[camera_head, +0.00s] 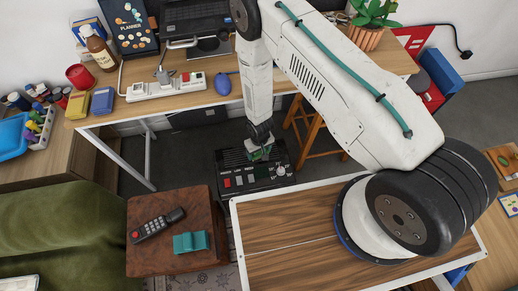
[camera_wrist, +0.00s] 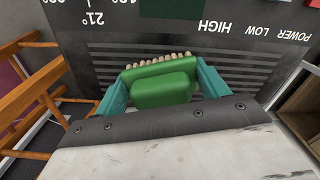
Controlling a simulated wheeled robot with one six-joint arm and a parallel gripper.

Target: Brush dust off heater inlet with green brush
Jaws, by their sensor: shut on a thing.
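The heater (camera_head: 234,179) is a dark box on the floor below the desk, with buttons and a knob on its panel. In the wrist view its dark face (camera_wrist: 240,47) carries temperature marks and the words HIGH, LOW and POWER, upside down. The slatted inlet (camera_wrist: 236,68) runs across it. My gripper (camera_head: 261,152) is over the heater, its teal fingers shut on the green brush (camera_wrist: 160,86). The brush's pale bristles (camera_wrist: 158,60) point toward the slats. I cannot tell whether they touch. Any dust is too small to make out.
A wooden stool (camera_head: 318,137) stands right of the heater; it also shows in the wrist view (camera_wrist: 30,75). A brown leather stool (camera_head: 170,255) bears a remote (camera_head: 157,226) and a teal object (camera_head: 190,242). The desk (camera_head: 215,95) above is cluttered. Dark floor (camera_head: 185,155) is clear left of the heater.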

